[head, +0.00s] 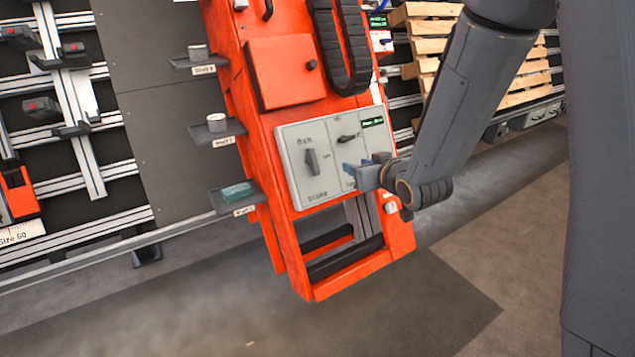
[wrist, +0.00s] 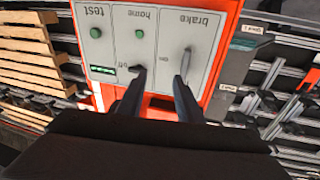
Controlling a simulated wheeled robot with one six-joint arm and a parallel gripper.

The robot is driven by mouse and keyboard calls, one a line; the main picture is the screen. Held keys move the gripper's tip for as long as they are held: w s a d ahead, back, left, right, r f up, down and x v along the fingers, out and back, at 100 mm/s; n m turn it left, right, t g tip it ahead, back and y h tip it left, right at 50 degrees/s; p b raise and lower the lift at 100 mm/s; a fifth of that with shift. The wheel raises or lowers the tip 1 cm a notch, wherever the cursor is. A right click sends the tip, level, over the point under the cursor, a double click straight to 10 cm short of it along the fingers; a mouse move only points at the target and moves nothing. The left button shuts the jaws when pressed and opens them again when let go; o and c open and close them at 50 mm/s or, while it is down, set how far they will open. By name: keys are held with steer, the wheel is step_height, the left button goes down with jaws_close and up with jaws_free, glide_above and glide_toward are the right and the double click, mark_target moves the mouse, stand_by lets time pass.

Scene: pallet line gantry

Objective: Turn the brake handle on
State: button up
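The control panel (head: 330,190) is a light grey plate on an orange stand; the wrist view shows it upside down. The brake handle (head: 312,161) is a grey lever in the panel's left section in the head view. It also shows under the "brake" label in the wrist view (wrist: 186,64), standing roughly along the panel's height. A smaller dark handle (head: 349,138) sits in the section beside it, near an "off" label in the wrist view. My gripper (wrist: 160,90) is open and empty in front of the panel, its fingers apart. Whether a fingertip touches either handle, I cannot tell.
Two green buttons (wrist: 138,33) (wrist: 96,32) sit on the panel. Small shelves (head: 235,198) stick out from the stand's left side. A black cable loop (head: 345,50) hangs above the panel. A wooden pallet (head: 430,45) stands behind at right. Floor in front is clear.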

mark_target(316, 162)
steer(key=w+a+f+y+b, duration=0.1)
steer(key=w+a+b, duration=0.2)
steer(key=w+a+f+n+t+y+b, duration=0.1)
steer(key=w+a+f+y+b, duration=0.1)
steer(key=w+a+b, duration=0.1)
steer(key=w+a+f+n+t+y+b, duration=0.1)
steer(key=w+a+f+y+b, duration=0.1)
steer(key=w+a+b, duration=0.1)
steer(key=shift+w+a+f, duration=0.1)
steer(key=shift+w+a, duration=0.2)
steer(key=shift+a, duration=0.25)
steer(key=shift+w+a+f, duration=0.1)
steer(key=shift+w+a, duration=0.2)
steer(key=shift+a, duration=0.2)
jaws_close()
